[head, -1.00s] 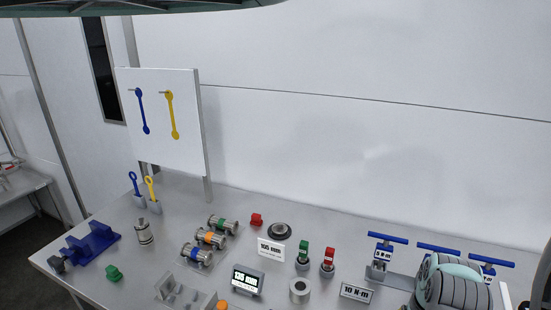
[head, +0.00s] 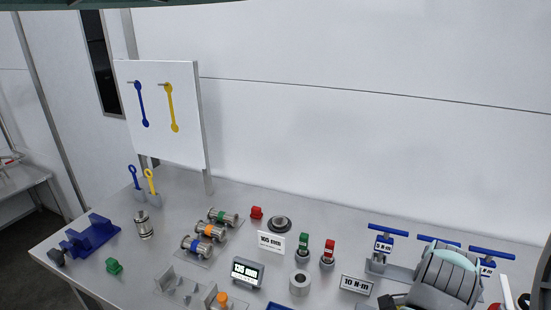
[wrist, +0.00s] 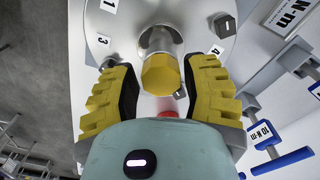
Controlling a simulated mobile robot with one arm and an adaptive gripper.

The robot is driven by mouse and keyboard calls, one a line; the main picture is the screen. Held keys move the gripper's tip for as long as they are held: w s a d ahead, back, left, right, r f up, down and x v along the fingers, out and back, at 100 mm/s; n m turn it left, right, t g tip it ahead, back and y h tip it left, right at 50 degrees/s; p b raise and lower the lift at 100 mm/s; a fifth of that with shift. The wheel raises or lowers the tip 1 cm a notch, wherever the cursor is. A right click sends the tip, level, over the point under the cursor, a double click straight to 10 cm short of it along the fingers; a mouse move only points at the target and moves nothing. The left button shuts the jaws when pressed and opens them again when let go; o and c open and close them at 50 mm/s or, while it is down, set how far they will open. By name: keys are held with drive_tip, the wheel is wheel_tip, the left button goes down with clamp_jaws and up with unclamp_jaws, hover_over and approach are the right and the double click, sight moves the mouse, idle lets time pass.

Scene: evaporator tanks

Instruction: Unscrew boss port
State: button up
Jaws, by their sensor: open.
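In the wrist view a yellow hexagonal cap (wrist: 161,74) sits on the end of a short metal cylinder (wrist: 160,41), which stands out from a pale round plate (wrist: 118,22). It may be the boss port; I cannot tell for sure. My gripper (wrist: 163,68) is open, with one yellow, black-padded finger on each side of the cap. Gaps show between the fingers and the cap. Part of a red thing (wrist: 168,114) shows just above my gripper's body. In the head view my arm covers the lower right, and the capped cylinder cannot be made out.
Blue T-handled tools (head: 383,243) stand at the bench's right, near my arm; one marked 10 N·m (wrist: 264,133) is right of my gripper. Gauges and fittings (head: 210,233) occupy the bench.

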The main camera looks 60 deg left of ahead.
drive_tip(key=m, duration=0.4)
drive_tip(key=shift+m+b, duration=0.3)
drive_tip(key=shift+b, duration=0.1)
drive_tip(key=shift+f+m+b, duration=0.15)
drive_tip(key=shift+m+b, duration=0.2)
drive_tip(key=shift+m, duration=0.75)
drive_tip(key=m, duration=0.2)
drive_tip(key=shift+m, duration=0.4)
drive_tip(key=shift+c, duration=0.2)
clamp_jaws()
drive_tip(key=shift+r+n+p, duration=0.35)
drive_tip(key=shift+n+p, duration=0.05)
drive_tip(key=shift+n, duration=0.7)
drive_tip(key=shift+f+n+p, duration=0.1)
drive_tip(key=shift+n+p, duration=0.35)
drive_tip(key=shift+n, duration=0.75)
drive_tip(key=shift+f+n, duration=0.1)
drive_tip(key=shift+n, duration=0.3)
